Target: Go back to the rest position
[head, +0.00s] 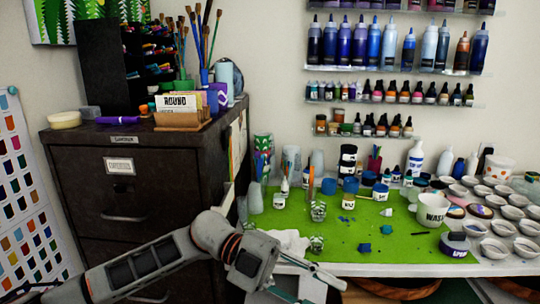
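My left arm comes in from the lower left. My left gripper (322,291) is at the bottom centre, at the front edge of the white table (400,269). Its two thin fingers are spread apart with nothing seen between them, so it looks open and empty. The green mat (345,233) lies on the table just beyond it. My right gripper is not in view.
A dark filing cabinet (140,175) stands left, close to my arm. The mat holds small jars, clear cups and a white mug (432,210). Several small bowls (495,248) crowd the right side. Bottle shelves (390,70) hang on the wall.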

